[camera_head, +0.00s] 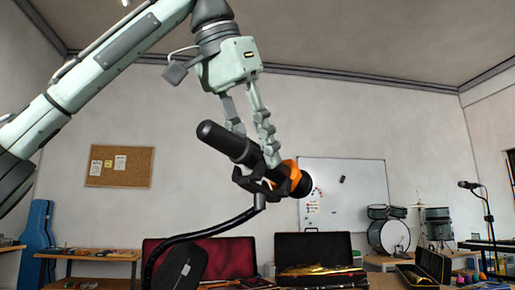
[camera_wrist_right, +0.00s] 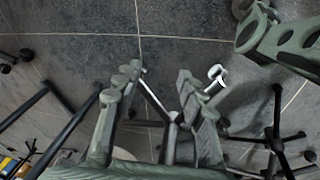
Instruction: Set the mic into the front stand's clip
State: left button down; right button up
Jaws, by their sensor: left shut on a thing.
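The mic (camera_head: 226,141) is a black cylinder with an orange band (camera_head: 290,172) near its right end, in the middle of the head view. It slants down to the right. My left gripper (camera_head: 257,150) is shut on it from above. A black clip (camera_head: 250,180) on the front stand's curved neck (camera_head: 215,230) is at the mic's lower side, near the orange band. The clip's arms overlap the mic in the picture; I cannot tell whether it is seated. My right gripper (camera_wrist_right: 158,76) is open and empty over the floor in the right wrist view.
Open instrument cases (camera_head: 320,250) stand on a table behind. Another mic stand (camera_head: 488,215) and drums (camera_head: 390,236) are at the right. A whiteboard (camera_head: 345,200) hangs behind. In the right wrist view, dark stand legs (camera_wrist_right: 276,130) spread over the floor on both sides.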

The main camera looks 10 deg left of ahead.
dwell(0.4)
pick_arm(q)
jog(key=shift+f+b, duration=0.35)
jog(key=shift+f, duration=0.2)
jog(key=c, duration=1.1)
grip_release()
jog(key=v, duration=1.2)
